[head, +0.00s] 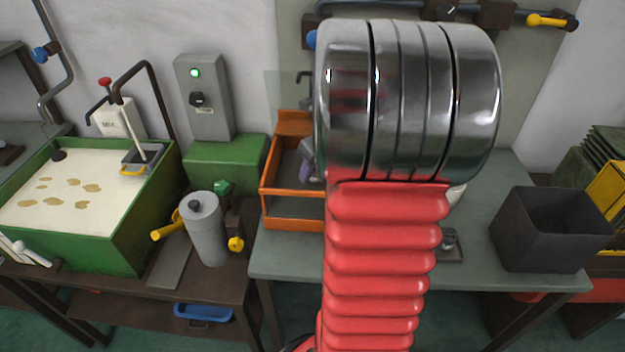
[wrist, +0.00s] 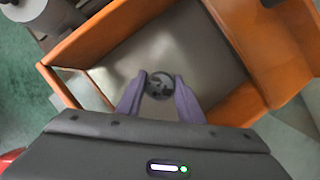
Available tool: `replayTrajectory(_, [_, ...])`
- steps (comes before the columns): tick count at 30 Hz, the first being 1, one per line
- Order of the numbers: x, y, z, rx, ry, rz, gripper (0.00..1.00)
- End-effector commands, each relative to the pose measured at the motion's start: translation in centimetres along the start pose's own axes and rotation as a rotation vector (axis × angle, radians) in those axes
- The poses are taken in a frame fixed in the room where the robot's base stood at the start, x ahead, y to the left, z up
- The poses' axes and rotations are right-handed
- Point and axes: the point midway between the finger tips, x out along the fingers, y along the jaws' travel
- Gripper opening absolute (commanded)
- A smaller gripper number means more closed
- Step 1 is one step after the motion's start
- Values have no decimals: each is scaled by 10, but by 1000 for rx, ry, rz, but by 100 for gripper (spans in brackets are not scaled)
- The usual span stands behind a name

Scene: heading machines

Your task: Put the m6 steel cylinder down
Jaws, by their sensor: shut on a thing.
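My gripper (wrist: 160,80) has two purple-grey fingers, shut on a small round dark-grey metal piece, the m6 steel cylinder (wrist: 159,88), seen nearly end-on between the fingertips. In the wrist view both are over an orange-walled box (wrist: 105,33) with a grey floor. I cannot tell how high the cylinder is above that floor. In the head view the orange box (head: 290,224) stands on a grey-green bench, and my gripper (head: 308,165) shows only in part at its right side. My red and silver arm hides the rest of it and the cylinder.
A dark open bin (head: 545,255) stands at the right of the bench (head: 480,270). A small dark fixture (head: 451,246) sits right of my arm. Left are a grey canister (head: 205,232) with yellow knobs and a green tank (head: 95,240) of pale liquid.

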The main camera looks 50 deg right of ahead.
Motion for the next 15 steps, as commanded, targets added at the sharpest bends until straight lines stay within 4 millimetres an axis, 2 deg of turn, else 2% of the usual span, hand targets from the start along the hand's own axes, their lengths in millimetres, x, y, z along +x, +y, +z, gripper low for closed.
replayTrajectory(5, [1, 0, 0, 1, 0, 0, 0])
replayTrajectory(15, [33, -1, -14, 2, 0, 0, 0])
